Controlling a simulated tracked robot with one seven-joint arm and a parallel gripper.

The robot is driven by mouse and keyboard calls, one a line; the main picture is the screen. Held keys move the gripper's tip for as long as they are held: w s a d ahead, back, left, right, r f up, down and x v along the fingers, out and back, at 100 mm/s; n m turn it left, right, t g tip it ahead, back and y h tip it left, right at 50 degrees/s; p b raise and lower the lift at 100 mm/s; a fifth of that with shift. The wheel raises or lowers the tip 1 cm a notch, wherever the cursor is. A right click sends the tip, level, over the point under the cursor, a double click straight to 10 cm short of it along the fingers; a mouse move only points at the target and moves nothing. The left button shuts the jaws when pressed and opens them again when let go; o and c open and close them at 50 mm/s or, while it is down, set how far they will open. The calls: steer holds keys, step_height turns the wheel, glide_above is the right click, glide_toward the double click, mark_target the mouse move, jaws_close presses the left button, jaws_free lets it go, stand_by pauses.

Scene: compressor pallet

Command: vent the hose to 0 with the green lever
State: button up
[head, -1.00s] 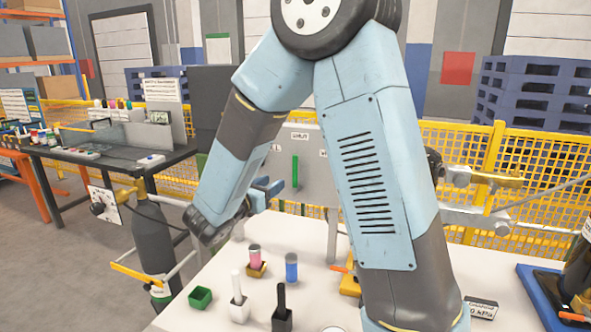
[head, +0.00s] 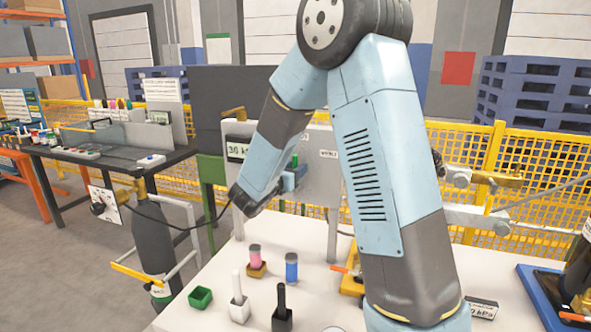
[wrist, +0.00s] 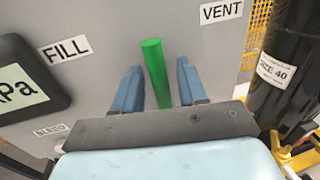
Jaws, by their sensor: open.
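The green lever (wrist: 157,72) stands out from a grey panel (wrist: 110,28) in the wrist view, between the FILL label (wrist: 65,50) and the VENT label (wrist: 221,12). My gripper (wrist: 160,88) is open, with one blue finger on each side of the lever. Gaps show between the lever and both fingers. In the head view the lever's top (head: 295,160) shows just above my gripper (head: 292,178), and my arm hides part of the panel. A display on the panel (head: 237,149) reads about 30 kPa, its unit partly covered.
A white table (head: 215,268) holds a pink-topped container (head: 255,258), a blue cylinder (head: 291,267), a green box (head: 201,298) and white and black holders. A dark cylinder labelled 40 (wrist: 285,65) stands right of the panel. Yellow fencing (head: 520,150) runs behind.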

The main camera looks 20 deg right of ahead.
steer(key=shift+w+d, duration=0.2)
steer(key=shift+w, duration=0.05)
jaws_close()
stand_by(0.3)
